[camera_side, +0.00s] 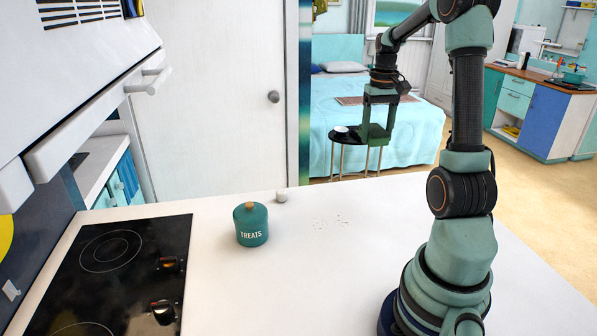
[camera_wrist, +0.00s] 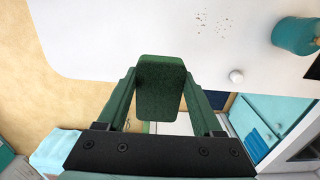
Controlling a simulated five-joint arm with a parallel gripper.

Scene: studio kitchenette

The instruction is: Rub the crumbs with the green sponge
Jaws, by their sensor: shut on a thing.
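The green sponge (camera_wrist: 160,95) is clamped between the two fingers of my gripper (camera_wrist: 160,78) in the wrist view. In the side view my gripper (camera_side: 375,135) is raised well above the counter, in front of the bed in the picture. The sponge is hard to tell from the green fingers there. The crumbs (camera_side: 330,222) are small pale brown specks in two loose patches on the white counter. They also show at the top of the wrist view (camera_wrist: 224,24), up and right of the sponge, and the sponge is apart from them.
A teal treats jar (camera_side: 251,226) with a wooden knob stands left of the crumbs. A small white knob-like object (camera_side: 281,196) is behind it. A black cooktop (camera_side: 125,270) lies at the left. The white counter (camera_side: 290,285) is clear in front of the crumbs.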

